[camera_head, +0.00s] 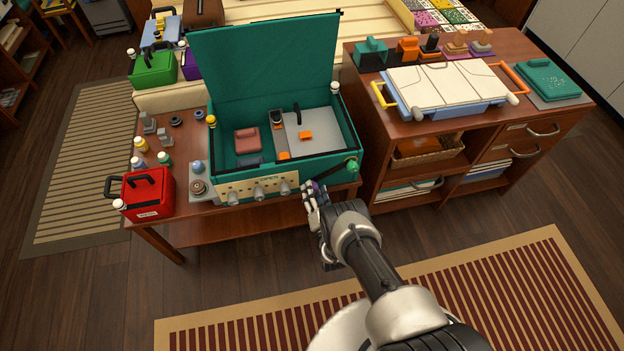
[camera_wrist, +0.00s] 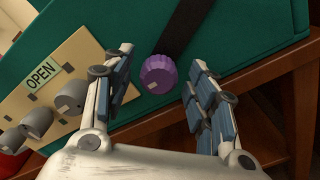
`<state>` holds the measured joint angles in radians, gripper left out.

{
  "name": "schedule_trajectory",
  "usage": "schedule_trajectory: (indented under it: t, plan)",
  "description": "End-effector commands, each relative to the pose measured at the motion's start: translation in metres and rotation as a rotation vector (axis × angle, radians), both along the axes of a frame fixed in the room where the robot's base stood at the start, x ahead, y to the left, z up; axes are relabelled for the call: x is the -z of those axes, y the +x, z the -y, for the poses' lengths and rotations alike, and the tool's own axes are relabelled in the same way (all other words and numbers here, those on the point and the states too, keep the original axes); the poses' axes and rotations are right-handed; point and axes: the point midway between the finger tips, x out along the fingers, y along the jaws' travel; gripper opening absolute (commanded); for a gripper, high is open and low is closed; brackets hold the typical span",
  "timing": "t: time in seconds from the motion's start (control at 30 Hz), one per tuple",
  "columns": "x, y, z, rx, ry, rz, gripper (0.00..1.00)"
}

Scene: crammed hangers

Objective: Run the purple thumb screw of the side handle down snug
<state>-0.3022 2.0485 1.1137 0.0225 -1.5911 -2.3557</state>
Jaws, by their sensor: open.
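The purple thumb screw (camera_wrist: 157,74) is a ribbed round knob with a pale mark, on the teal side of the case (camera_head: 215,160). It sits by the end of a dark strap-like bar (camera_wrist: 186,32), seemingly the side handle. My gripper (camera_wrist: 156,82) is open, with one finger on each side of the screw. A gap shows between the screw and each finger, so it is not gripped. In the head view my gripper (camera_head: 315,194) is at the case's front right corner and mostly hides the screw. How far the screw is in cannot be told.
A cream panel with an OPEN label (camera_wrist: 41,75) and several grey knobs (camera_wrist: 70,97) lies left of my fingers. The wooden cabinet (camera_head: 365,165) stands close at right. Open floor lies in front.

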Motion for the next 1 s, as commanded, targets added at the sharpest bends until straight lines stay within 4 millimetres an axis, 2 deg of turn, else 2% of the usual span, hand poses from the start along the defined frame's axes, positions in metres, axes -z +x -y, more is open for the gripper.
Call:
schedule_trajectory:
  t: [0.33, 1.0]
  plan:
    - [0.0001, -0.0013, -0.0001, 0.0, 0.0, 0.0, 0.51]
    - [-0.0001, -0.0009, -0.0002, 0.0, 0.0, 0.0, 0.08]
